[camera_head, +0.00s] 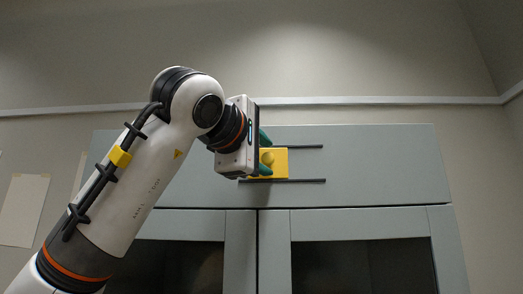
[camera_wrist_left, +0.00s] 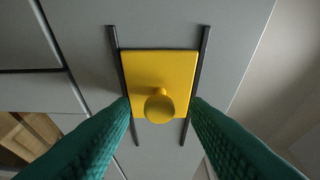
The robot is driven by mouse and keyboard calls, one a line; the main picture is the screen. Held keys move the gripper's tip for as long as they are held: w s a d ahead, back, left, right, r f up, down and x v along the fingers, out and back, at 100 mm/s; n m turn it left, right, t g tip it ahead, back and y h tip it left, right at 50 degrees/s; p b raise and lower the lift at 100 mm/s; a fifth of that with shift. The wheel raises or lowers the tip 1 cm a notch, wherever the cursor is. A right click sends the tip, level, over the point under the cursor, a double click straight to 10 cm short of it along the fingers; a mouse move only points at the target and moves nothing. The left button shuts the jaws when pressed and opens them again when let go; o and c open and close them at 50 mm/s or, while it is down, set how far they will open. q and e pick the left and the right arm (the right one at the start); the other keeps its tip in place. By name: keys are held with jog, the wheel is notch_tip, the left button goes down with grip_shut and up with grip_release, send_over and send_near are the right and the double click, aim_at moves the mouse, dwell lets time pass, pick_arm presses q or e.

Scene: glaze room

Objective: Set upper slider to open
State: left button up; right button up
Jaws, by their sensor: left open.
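The upper slider is a yellow plate (camera_head: 281,163) with a round yellow knob (camera_head: 268,158), set between two dark horizontal rails on the grey cabinet's upper panel. In the head view the plate sits toward the left part of the rails, with free rail to its right. My left gripper (camera_head: 264,153) is at the plate, its green fingers above and below the knob. In the left wrist view the plate (camera_wrist_left: 160,68) and knob (camera_wrist_left: 159,107) show between the open fingers (camera_wrist_left: 161,112). I cannot tell whether the fingers touch the knob. My right gripper is not in view.
The upper rail (camera_head: 300,146) and lower rail (camera_head: 305,181) run along the cabinet panel (camera_head: 390,165). Below are two cabinet doors with dark panes (camera_head: 360,265). Papers (camera_head: 24,208) hang on the wall at left. The space right of the plate is clear.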

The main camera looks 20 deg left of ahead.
pick_arm(q)
jog(key=shift+w+f, duration=0.1)
jog(key=shift+w, duration=0.1)
jog(key=shift+c, duration=1)
jog(key=c, duration=0.6)
grip_shut()
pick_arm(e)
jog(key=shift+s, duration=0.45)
